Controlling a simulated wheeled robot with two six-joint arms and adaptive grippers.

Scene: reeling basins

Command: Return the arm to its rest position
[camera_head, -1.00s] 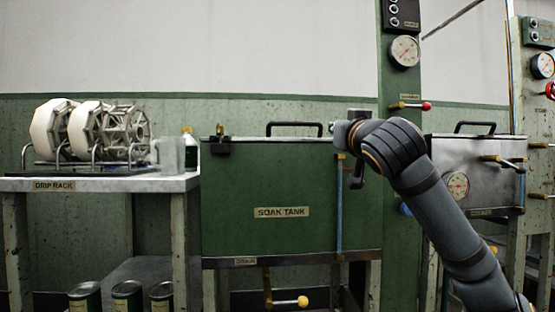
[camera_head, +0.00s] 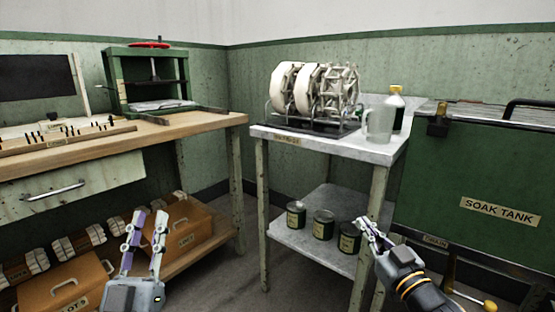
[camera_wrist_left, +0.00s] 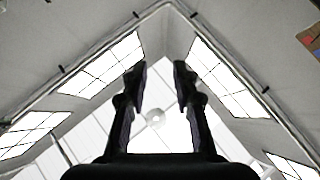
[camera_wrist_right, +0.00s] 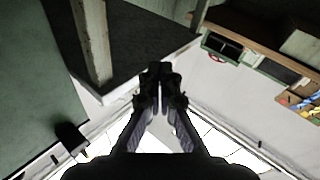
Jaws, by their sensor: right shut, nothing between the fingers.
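My left gripper (camera_head: 148,218) points upward at the lower left of the head view, in front of the wooden bench. Its two fingers stand apart with nothing between them, and the left wrist view shows the same gap (camera_wrist_left: 158,70) against the ceiling. My right gripper (camera_head: 366,230) is low at the right, in front of the steel table's leg and left of the soak tank (camera_head: 450,190). Its fingertips meet in the right wrist view (camera_wrist_right: 160,72) and hold nothing.
The steel table (camera_head: 385,150) carries reels (camera_head: 315,90), a clear jug (camera_head: 379,124) and a yellow-capped bottle (camera_head: 395,105). Cans (camera_head: 323,224) stand on its lower shelf. The wooden bench (camera_head: 215,121) holds a green press (camera_head: 150,80), with boxes (camera_head: 180,231) below.

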